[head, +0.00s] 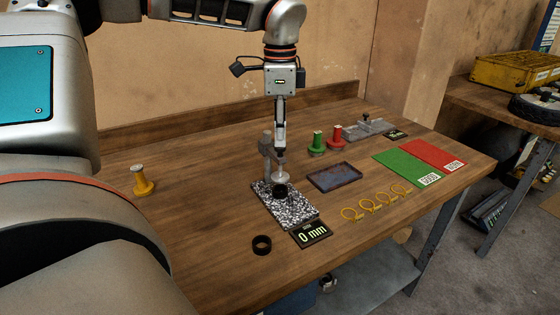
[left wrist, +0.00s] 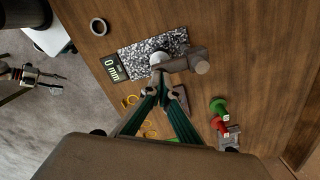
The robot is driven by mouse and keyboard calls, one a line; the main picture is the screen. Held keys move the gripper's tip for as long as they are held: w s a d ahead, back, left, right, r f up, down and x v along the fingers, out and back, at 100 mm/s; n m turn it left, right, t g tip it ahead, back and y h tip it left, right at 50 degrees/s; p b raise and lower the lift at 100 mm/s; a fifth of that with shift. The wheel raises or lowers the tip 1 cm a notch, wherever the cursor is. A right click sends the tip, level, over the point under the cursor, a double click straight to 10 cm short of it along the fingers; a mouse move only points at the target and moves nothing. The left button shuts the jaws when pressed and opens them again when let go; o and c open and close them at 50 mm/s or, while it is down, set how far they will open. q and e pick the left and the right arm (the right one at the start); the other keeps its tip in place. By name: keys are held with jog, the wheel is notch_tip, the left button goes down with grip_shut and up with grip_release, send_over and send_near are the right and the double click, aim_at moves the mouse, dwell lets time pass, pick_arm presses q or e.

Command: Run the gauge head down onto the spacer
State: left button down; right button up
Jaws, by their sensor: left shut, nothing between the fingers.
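The gauge stand has a speckled granite base (head: 302,207), a grey column (head: 265,146) and a pale round gauge head (head: 282,172). A dark round spacer (head: 280,192) sits on the base, below the gauge head; in the left wrist view I cannot make it out. The display (head: 311,233) reads 0 mm. My left gripper (head: 281,151) points down, right above the gauge head, shut and empty. In the left wrist view its fingertips (left wrist: 160,90) are by the gauge head (left wrist: 157,59); whether they touch it is unclear.
A loose black ring (head: 262,245) lies in front of the base. A dark tray (head: 334,177), yellow rings (head: 370,206), green (head: 317,142) and red (head: 337,139) pieces and green (head: 408,168) and red (head: 437,155) mats are to the right. A yellow piece (head: 143,182) stands left.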

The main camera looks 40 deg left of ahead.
aim_at(280, 152)
pick_arm(q)
jog(key=shift+f, duration=0.5)
jog(key=shift+f+b, duration=0.2)
jog(key=shift+b, duration=0.2)
jog(key=shift+f, duration=0.1)
jog(key=shift+f+b, duration=0.6)
jog(key=shift+f, duration=0.45)
